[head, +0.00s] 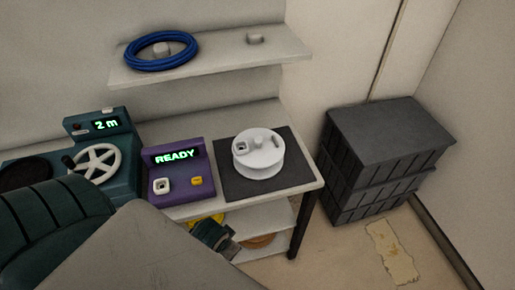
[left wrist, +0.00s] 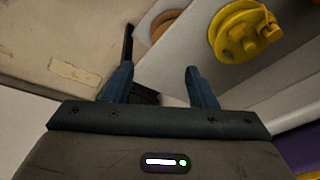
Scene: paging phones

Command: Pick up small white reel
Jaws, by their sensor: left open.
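A white reel (head: 258,158) lies flat on a dark mat (head: 231,183) at the right end of the table. It has a hub and a small knob on top. My left gripper (head: 228,243) is below the tabletop edge, near the lower shelf, lower than the reel and apart from it. In the left wrist view my left gripper (left wrist: 160,82) has its two fingers spread with nothing between them. The reel does not show in the left wrist view. My right gripper is in neither view.
A purple box (head: 180,172) reading READY and a teal machine (head: 122,137) reading "2 m" stand left of the mat. A yellow reel (left wrist: 240,30) is on the lower shelf. A blue cable coil (head: 160,50) lies on the upper shelf. Dark crates (head: 385,155) stand right.

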